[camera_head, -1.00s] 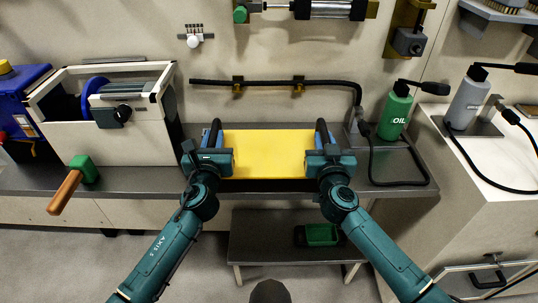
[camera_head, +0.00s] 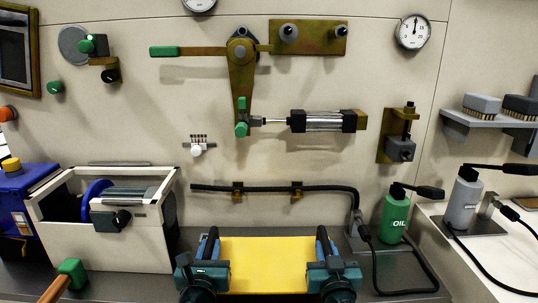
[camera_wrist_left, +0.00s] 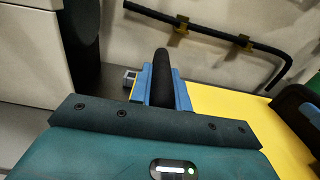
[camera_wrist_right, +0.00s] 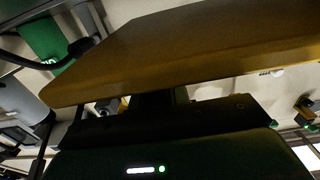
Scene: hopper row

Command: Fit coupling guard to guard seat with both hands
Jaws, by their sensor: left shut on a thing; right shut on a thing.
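The left handle (camera_wrist_left: 161,75) rises beyond the jaw in the left wrist view. In the right wrist view the panel (camera_wrist_right: 190,45) is dim. I cannot tell which part is the guard seat, nor whether the panel touches the bench.
A white open-topped housing (camera_head: 134,240) with a blue disc (camera_head: 95,200) stands at the left. A green oil bottle (camera_head: 394,217) and black hose (camera_head: 275,190) are close on the right and behind. A cylinder (camera_head: 323,121) and lever (camera_head: 241,75) are on the wall above.

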